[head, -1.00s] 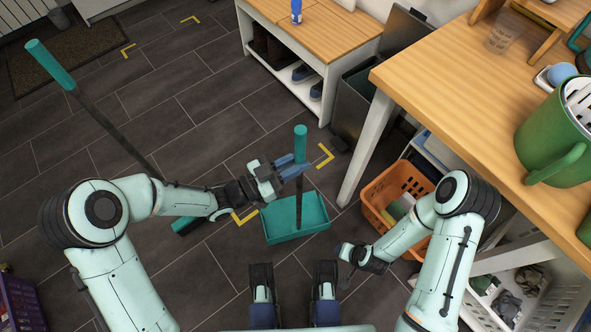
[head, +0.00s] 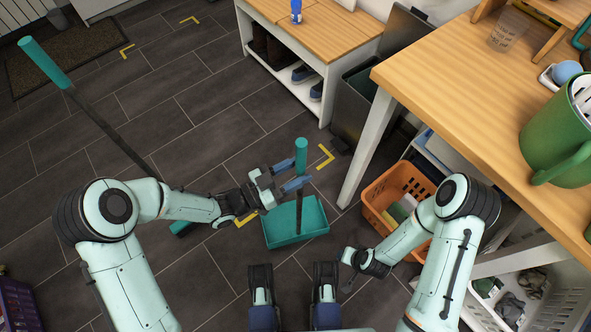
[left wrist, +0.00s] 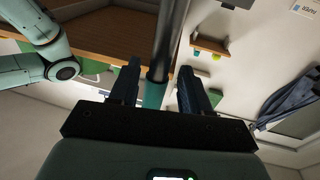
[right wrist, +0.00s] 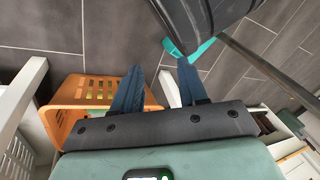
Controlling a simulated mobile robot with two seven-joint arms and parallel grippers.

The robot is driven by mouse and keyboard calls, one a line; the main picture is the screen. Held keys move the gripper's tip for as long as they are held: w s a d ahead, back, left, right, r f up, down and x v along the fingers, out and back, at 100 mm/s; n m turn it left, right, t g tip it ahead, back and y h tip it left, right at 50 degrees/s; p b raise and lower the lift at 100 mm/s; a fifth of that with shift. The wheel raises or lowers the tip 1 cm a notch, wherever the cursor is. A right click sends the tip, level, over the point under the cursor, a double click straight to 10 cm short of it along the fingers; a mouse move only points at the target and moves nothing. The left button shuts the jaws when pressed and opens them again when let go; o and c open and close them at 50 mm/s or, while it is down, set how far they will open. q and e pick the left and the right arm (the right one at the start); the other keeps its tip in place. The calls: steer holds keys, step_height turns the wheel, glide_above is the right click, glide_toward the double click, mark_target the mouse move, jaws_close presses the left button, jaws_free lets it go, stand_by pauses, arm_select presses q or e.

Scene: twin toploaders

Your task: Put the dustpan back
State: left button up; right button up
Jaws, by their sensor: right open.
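The teal dustpan (head: 283,234) rests on the dark tiled floor. Its dark stick rises to a teal grip (head: 301,152), standing nearly upright. Yellow corner marks lie on two sides of it.
A long broom with a teal handle (head: 45,62) leans at the left, partly behind my left arm. An orange basket (head: 378,190) stands under the wooden table (head: 450,80) at right. A shoe bench (head: 315,40) stands behind.

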arm_select(q)
steer(key=r+p+v, duration=0.1)
steer(key=p+v, duration=0.1)
steer(key=v, duration=1)
steer(key=w+a+f+n+t+y, duration=0.1)
steer(key=a+f+n+y, duration=0.1)
steer(key=f+n+y, duration=0.5)
steer(key=w+a+f+n+t+y, duration=0.1)
steer(key=a+f+n+y, duration=0.25)
steer(key=f, duration=0.65)
steer(key=s+a+f+n+g+y, duration=0.2)
steer(key=s+f+n+g+y, duration=0.2)
steer(key=s+f+n+g, duration=0.3)
steer(key=s+f, duration=0.5)
steer(key=s, duration=0.1)
steer(key=shift+g, duration=0.3)
steer(key=shift+a, duration=0.1)
